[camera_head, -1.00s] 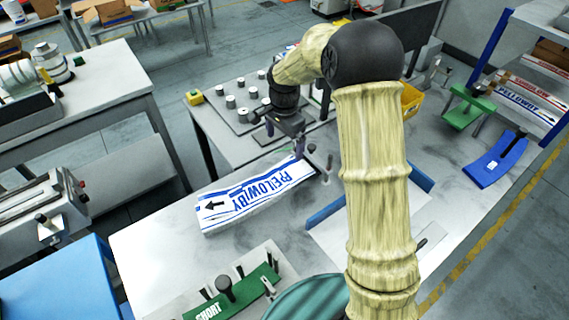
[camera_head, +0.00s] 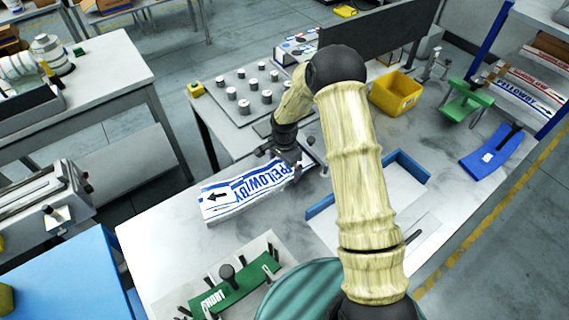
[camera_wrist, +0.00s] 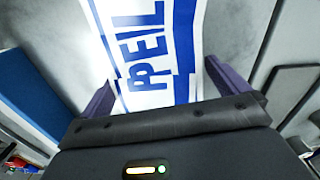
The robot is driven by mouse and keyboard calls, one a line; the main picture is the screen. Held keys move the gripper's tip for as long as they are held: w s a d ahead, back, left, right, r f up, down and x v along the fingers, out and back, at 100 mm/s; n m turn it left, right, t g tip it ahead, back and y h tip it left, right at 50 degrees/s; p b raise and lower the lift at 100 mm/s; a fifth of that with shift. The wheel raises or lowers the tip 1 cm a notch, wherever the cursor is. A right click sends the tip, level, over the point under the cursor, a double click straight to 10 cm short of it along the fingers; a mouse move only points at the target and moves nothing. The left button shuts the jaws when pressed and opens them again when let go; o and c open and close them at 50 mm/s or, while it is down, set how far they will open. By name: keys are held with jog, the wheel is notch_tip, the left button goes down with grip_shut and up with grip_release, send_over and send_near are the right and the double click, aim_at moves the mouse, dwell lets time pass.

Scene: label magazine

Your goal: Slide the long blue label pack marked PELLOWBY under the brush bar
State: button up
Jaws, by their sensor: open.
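The long pack (camera_head: 232,197), white with blue bands and PELLOWBY lettering, lies on the grey bench left of centre in the head view, its black arrow pointing left. My gripper (camera_head: 293,174) is at its right end, which it partly hides. In the wrist view the pack (camera_wrist: 148,45) runs between the two purple fingers of my gripper (camera_wrist: 160,85), which are apart, one on each side. I cannot surely pick out the brush bar; a thin dark bar (camera_head: 413,237) shows right of my arm, beside a pale plate with blue side rails (camera_head: 408,165).
A green plate marked SHORT (camera_head: 235,290) with upright pins stands at the front. A yellow bin (camera_head: 396,93), a green clamp-like stand (camera_head: 466,103) and a blue plate (camera_head: 492,152) are at the right. Another PELLOWBY pack (camera_head: 525,97) lies on the right shelf.

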jog(key=shift+f, duration=0.25)
jog(key=c, duration=1.3)
jog(key=shift+s+a, duration=0.3)
jog(key=shift+a, duration=0.25)
jog(key=shift+s+a, duration=0.25)
jog(key=shift+a, duration=0.25)
jog(key=shift+c, duration=0.2)
jog(key=o, duration=1.3)
jog(key=shift+o, duration=0.2)
jog(key=shift+r+b, duration=0.1)
jog(key=shift+b, duration=0.2)
